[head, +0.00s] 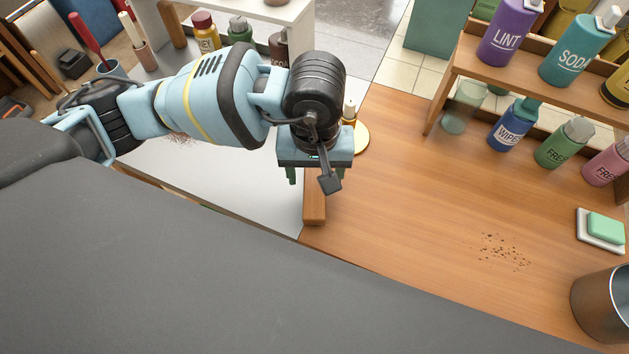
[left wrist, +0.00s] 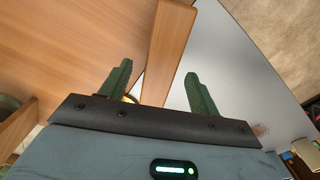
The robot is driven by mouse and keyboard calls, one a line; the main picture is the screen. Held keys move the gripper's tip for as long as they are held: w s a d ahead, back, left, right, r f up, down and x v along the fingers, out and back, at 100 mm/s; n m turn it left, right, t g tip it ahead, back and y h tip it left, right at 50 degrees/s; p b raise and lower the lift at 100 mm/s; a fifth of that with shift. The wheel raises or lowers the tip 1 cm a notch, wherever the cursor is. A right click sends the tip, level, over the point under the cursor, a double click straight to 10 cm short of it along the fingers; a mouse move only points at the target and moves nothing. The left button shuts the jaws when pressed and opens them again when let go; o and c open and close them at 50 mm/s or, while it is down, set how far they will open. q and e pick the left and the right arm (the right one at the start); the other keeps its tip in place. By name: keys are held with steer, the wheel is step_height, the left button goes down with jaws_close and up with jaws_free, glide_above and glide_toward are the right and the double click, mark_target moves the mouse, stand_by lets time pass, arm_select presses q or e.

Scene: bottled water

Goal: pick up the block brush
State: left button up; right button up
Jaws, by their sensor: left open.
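My left gripper (head: 312,176) points down over the seam between the wooden table and the pale counter. Its two green fingers are apart and empty in the left wrist view (left wrist: 158,70). A wooden bar (head: 314,208) lies below along the seam. In the left wrist view, the bar (left wrist: 172,45) runs between the fingers, with no clear contact. No bristles show on it, so I cannot tell whether it is the block brush. No other clear brush shows; my left arm hides part of the pale counter. My right gripper is out of view.
Dark crumbs (head: 505,252) lie on the wooden table (head: 420,220). A shelf (head: 540,80) with several bottles stands at the back right. A green sponge (head: 605,227) and a metal bin (head: 602,305) are at the right. A reddish-brown scatter (left wrist: 260,130) lies on the pale counter.

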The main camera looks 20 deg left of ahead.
arm_select(q)
steer(key=shift+f, duration=1.45)
steer(key=c, duration=1.2)
steer(key=shift+o, duration=0.2)
steer(key=shift+r, duration=0.15)
